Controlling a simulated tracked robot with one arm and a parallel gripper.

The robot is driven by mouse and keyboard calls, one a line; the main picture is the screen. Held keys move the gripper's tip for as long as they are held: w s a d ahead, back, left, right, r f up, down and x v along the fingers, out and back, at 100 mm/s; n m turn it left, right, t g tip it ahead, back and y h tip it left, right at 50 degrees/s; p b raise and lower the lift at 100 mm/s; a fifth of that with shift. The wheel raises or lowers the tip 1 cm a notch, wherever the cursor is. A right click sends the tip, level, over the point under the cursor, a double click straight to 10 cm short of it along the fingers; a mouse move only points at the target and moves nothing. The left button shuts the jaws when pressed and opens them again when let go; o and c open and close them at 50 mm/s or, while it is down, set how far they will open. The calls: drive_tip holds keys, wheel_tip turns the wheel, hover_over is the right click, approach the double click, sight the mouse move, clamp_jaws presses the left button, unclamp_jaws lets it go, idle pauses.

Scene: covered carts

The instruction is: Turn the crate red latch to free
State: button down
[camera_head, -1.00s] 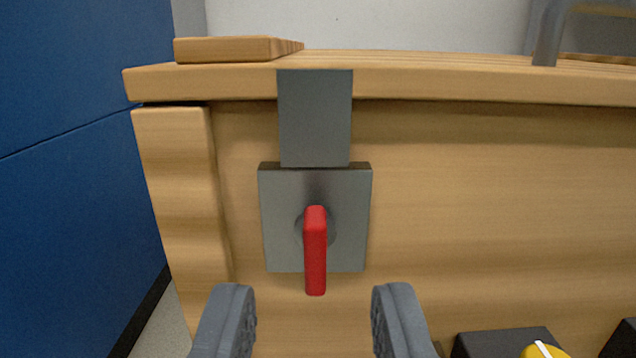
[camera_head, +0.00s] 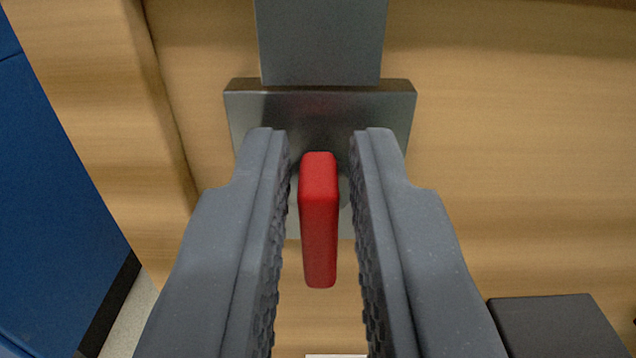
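The red latch (camera_head: 319,222) is a red handle on a grey metal plate (camera_head: 315,103) fixed to the wooden crate (camera_head: 520,150). The handle hangs straight down from its pivot. A grey metal strap (camera_head: 320,40) comes down from above to the plate's top edge. My gripper (camera_head: 320,140) is open. One finger is on each side of the red handle, with a visible gap on both sides. The fingers hide parts of the plate, and the pivot is mostly hidden behind the handle.
A wooden corner post (camera_head: 100,110) of the crate stands to the left. A blue wall or panel (camera_head: 50,210) is beyond it, with a strip of pale floor (camera_head: 135,318) below. A dark block (camera_head: 555,325) juts out at lower right.

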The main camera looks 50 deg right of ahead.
drive_tip(key=shift+w+a+n+p, duration=0.1)
drive_tip(key=shift+a+n+p, duration=0.2)
drive_tip(key=shift+n, duration=0.7)
drive_tip(key=shift+w+a+f+n+b, duration=0.15)
drive_tip(key=shift+f+n+b, duration=0.25)
drive_tip(key=shift+n, duration=1.95)
drive_tip(key=shift+w+a+f+n+b, duration=0.15)
drive_tip(key=shift+f+n+b, duration=0.25)
drive_tip(key=shift+n, duration=2)
drive_tip(key=shift+w+a+f+n+b, duration=0.2)
drive_tip(key=shift+n+b, duration=0.3)
drive_tip(key=shift+n, duration=1.85)
drive_tip(key=shift+d, duration=0.1)
drive_tip(key=c, duration=1.5)
unclamp_jaws()
drive_tip(key=shift+d+r, duration=0.1)
